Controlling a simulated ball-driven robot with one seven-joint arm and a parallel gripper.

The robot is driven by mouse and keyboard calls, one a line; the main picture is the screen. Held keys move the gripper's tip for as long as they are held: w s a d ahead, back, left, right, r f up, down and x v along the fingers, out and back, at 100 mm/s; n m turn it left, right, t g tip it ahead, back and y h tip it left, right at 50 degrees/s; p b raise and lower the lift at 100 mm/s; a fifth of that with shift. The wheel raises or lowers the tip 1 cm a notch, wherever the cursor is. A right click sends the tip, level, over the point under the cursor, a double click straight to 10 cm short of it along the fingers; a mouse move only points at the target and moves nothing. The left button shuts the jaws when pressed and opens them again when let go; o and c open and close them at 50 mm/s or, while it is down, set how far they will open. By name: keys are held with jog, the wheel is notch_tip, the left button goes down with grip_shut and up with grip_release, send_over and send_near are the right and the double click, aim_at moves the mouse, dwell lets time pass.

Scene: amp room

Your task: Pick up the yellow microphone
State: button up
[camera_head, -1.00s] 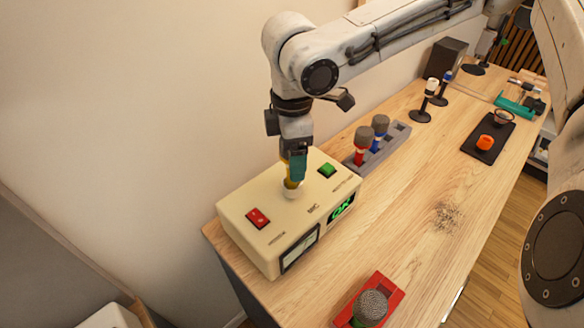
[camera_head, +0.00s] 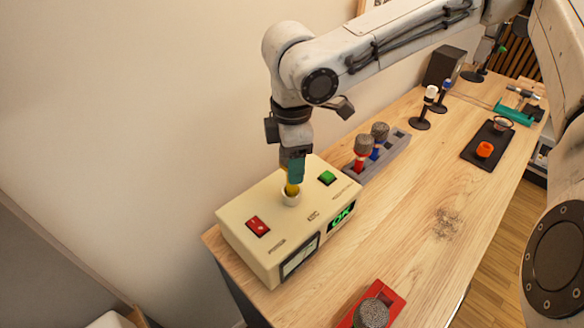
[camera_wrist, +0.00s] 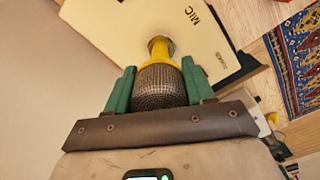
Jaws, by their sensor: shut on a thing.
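The yellow microphone (camera_wrist: 160,84) has a grey mesh head and a yellow body. In the wrist view its mesh head sits between the green fingers of my gripper (camera_wrist: 160,88), which is shut on it. In the head view the yellow body of the microphone (camera_head: 291,189) shows below my gripper (camera_head: 293,168), and its lower end is at the round white socket (camera_head: 290,198) on top of the cream tester box (camera_head: 262,247). The head is hidden by the fingers there. I cannot tell whether the lower end is still inside the socket.
The box has a red switch (camera_head: 257,226), a green button (camera_head: 327,178) and a lit OK display (camera_head: 342,214). A grey rack (camera_head: 397,142) holds a red and a blue microphone behind it. A red holder (camera_head: 393,297) with another microphone is at the front. The table's middle is clear.

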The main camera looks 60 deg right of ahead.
jog(key=shift+r, duration=0.45)
notch_tip(320, 180, up, 2)
jog(key=shift+r, duration=0.1)
jog(key=s+a+r+b, duration=0.5)
jog(key=s+r+b, duration=0.4)
jog(key=s, duration=0.4)
jog(key=shift+r+b, duration=0.35)
jog(key=shift+r, duration=0.1)
jog(key=shift+r, duration=0.1)
